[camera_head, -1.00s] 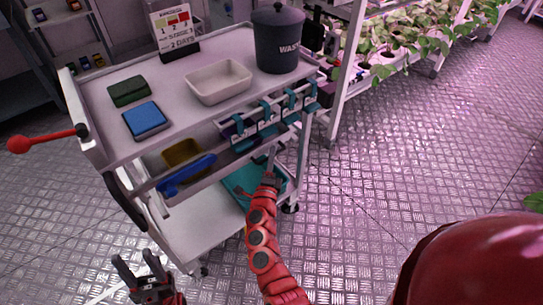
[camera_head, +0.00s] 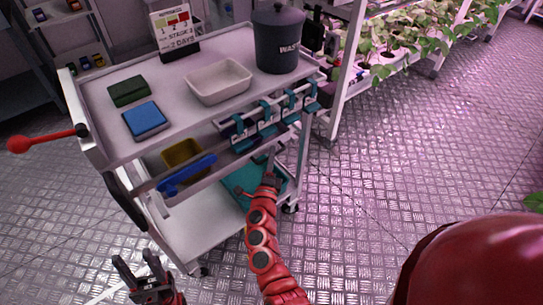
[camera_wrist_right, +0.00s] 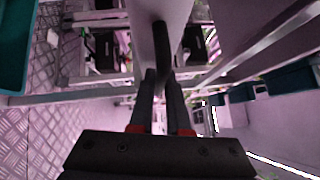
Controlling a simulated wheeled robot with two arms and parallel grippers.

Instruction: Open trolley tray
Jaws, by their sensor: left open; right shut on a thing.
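The white trolley (camera_head: 110,140) stands at the left centre, with a middle level under its top shelf. My right gripper (camera_head: 271,158) is at the trolley's near right side, below the teal clips. In the right wrist view my right gripper (camera_wrist_right: 156,82) is shut on a dark curved handle (camera_wrist_right: 162,42) fixed to a pale panel (camera_wrist_right: 150,12). In the head view the handle is hidden, and I cannot tell how far the tray is out. My left gripper (camera_head: 138,268) is open and empty, low in front of the trolley.
The top shelf holds a dark waste bin (camera_head: 278,40), a white tub (camera_head: 219,82), a blue sponge (camera_head: 146,119) and a green sponge (camera_head: 129,91). A yellow bin (camera_head: 183,152) and a blue bar (camera_head: 187,176) are below. The floor (camera_head: 400,160) to the right is clear.

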